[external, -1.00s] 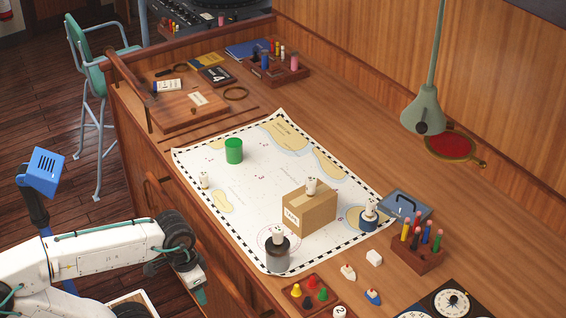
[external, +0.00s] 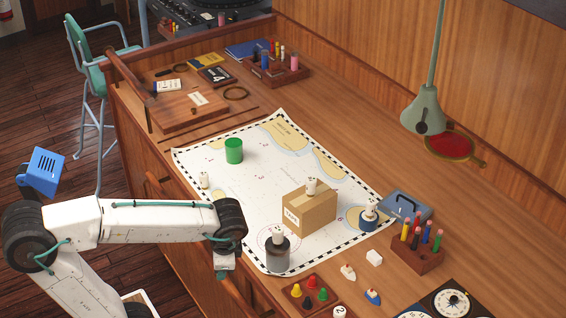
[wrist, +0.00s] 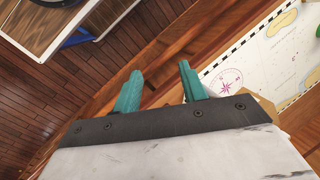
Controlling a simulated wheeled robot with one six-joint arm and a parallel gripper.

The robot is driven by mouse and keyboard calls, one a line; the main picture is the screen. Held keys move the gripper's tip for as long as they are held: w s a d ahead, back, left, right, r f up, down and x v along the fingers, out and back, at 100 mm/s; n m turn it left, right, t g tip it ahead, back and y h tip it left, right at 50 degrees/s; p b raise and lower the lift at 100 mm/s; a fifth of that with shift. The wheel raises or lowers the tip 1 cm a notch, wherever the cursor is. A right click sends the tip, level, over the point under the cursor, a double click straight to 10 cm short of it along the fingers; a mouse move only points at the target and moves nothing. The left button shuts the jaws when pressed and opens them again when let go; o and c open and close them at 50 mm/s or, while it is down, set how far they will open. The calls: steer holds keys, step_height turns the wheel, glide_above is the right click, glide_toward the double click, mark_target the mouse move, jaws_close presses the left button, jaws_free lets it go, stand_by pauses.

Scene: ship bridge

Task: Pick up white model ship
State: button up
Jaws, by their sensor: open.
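The white model ship (external: 348,271) is a small white piece on the wooden desktop, just off the near right edge of the chart in the external view. A similar blue-and-white model ship (external: 372,296) is close to it. My gripper (external: 225,273) hangs at the desk's front edge, well left of the white ship and apart from it. In the wrist view, its two teal fingers (wrist: 160,74) are spread with nothing between them. The white ship does not show in the wrist view.
The chart (external: 240,190) bears a cardboard box (external: 311,213), a dark grey cylinder (external: 278,256) and a green cylinder (external: 234,151). A tray of coloured pawns (external: 309,293), a white cube (external: 374,258) and a pen block (external: 417,257) are near the ships. A lamp (external: 423,112) hangs behind.

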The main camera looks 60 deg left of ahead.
steer(key=w+f+m+y, duration=0.1)
steer(key=w+m+y, duration=0.35)
steer(key=w, duration=0.65)
steer(key=m+t+y, duration=0.5)
steer(key=m, duration=0.8)
glide_toward(348, 267)
steer(key=shift+h, duration=0.25)
steer(key=x, duration=0.4)
steer(key=shift+a+r, duration=0.2)
steer(key=shift+a, duration=0.25)
steer(key=x, duration=0.7)
steer(key=shift+w+a+f, duration=0.15)
steer(key=shift+w+a, duration=0.05)
jaws_close()
